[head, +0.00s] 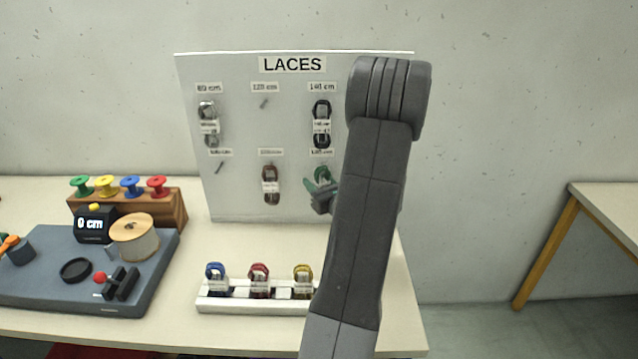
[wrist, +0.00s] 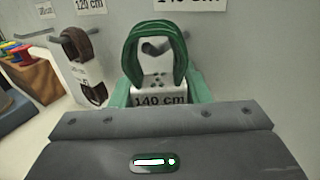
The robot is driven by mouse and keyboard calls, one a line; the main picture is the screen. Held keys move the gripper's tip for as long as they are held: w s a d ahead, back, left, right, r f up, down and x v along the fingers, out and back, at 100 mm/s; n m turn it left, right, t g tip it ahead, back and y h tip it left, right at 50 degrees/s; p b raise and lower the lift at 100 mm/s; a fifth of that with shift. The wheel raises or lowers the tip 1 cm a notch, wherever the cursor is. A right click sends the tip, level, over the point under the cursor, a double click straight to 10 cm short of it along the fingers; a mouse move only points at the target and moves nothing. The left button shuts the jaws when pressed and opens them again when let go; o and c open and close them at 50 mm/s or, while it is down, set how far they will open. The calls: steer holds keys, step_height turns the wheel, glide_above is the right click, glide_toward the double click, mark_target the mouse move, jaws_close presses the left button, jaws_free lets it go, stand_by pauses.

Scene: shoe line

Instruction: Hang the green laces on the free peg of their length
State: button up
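The green laces (wrist: 155,38) are a looped bundle with a white band marked 140 cm (wrist: 160,100). In the head view the green laces (head: 322,176) are in front of the lower right place of the LACES board. My gripper (head: 322,199) is below them and shut on the bundle, with the loop standing up. A grey peg (wrist: 156,46) shows through the loop in the wrist view, under a 140 cm label (wrist: 188,3). I cannot tell whether the peg passes into the loop or stays behind it. The fingertips are mostly hidden.
The LACES board (head: 235,190) also holds grey laces (head: 208,112), black laces (head: 322,108) and brown laces (head: 271,184). Bare pegs show at upper middle (head: 264,103) and lower left (head: 219,167). A white rack (head: 245,304) with blue, red and yellow laces stands in front.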

steer(key=shift+d+f+b, duration=0.3)
steer(key=shift+d+f, duration=0.05)
steer(key=shift+o, duration=0.7)
steer(key=b+v, duration=0.2)
steer(key=v, duration=1)
steer(key=shift+r, duration=0.3)
steer(key=shift+s+d, duration=0.2)
steer(key=shift+s, duration=0.6)
steer(key=x, duration=0.3)
steer(key=p+x, duration=0.1)
steer(key=x, duration=0.7)
steer(key=shift+w+d+f+p, duration=0.2)
steer(key=shift+w+f+p, duration=0.1)
steer(key=shift+p, duration=0.1)
steer(key=shift+r, duration=0.1)
